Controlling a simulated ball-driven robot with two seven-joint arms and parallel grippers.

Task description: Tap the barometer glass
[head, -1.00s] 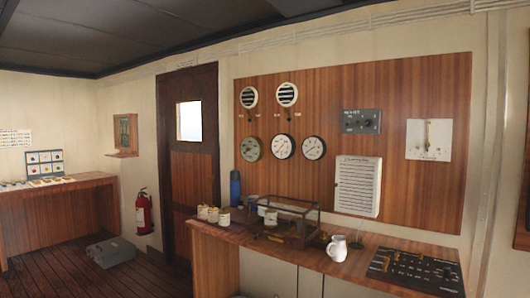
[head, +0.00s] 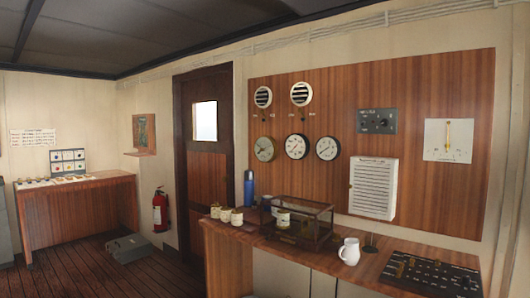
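Three round dial gauges hang in a row on the wooden wall panel in the head view. The left dial (head: 265,148) has a darker olive-brass face and rim. The middle dial (head: 297,146) and the right dial (head: 328,148) have white faces. Their lettering is too small to read, so I cannot tell for certain which one is the barometer. Neither of my grippers is in view, and nothing touches the dials.
Below the panel (head: 420,90), a wooden counter (head: 222,250) carries several cups, a blue flask (head: 249,188), a glass case (head: 303,215), a white jug (head: 349,251) and a black switch panel (head: 430,272).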

